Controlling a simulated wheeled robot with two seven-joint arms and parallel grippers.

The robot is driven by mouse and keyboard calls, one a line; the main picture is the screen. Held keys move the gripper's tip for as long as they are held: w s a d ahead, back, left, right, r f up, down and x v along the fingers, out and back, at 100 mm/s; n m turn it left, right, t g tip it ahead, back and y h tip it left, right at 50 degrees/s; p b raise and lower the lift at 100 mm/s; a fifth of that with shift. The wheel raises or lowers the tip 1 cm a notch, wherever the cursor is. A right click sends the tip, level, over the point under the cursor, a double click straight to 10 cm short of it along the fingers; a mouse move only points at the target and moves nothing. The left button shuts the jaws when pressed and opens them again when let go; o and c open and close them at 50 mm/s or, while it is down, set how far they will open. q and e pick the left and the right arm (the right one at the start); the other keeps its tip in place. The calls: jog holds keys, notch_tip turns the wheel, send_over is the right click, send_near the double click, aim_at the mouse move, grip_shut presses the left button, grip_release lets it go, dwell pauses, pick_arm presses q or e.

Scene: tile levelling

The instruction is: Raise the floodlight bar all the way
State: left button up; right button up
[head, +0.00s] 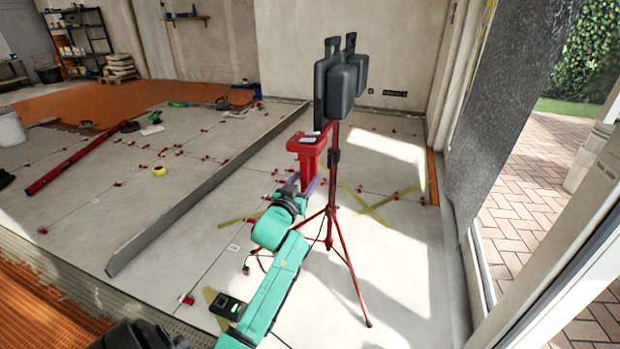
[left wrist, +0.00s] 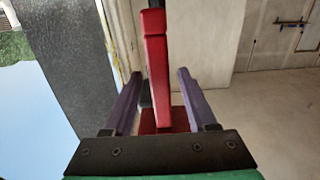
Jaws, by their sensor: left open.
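The floodlight bar carries dark lamp heads (head: 342,82) on top of a red tripod stand (head: 333,220). A red T-shaped handle part (head: 308,148) sits below the lamps, beside the pole. My left gripper (head: 304,184) is at the lower part of this red piece. In the left wrist view its two purple fingers (left wrist: 159,76) are open, one on each side of the upright red piece (left wrist: 156,60), with visible gaps. My right gripper is not in view.
A long grey straightedge (head: 205,190) lies on the tiled floor left of the stand. Red levelling clips are scattered over the tiles. A small black device (head: 228,306) lies near my arm. A glass door stands at the right.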

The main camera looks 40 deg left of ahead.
pick_arm(q)
jog(key=x, duration=0.3)
jog(key=shift+w+a, duration=0.15)
jog(key=shift+w, duration=0.15)
grip_shut()
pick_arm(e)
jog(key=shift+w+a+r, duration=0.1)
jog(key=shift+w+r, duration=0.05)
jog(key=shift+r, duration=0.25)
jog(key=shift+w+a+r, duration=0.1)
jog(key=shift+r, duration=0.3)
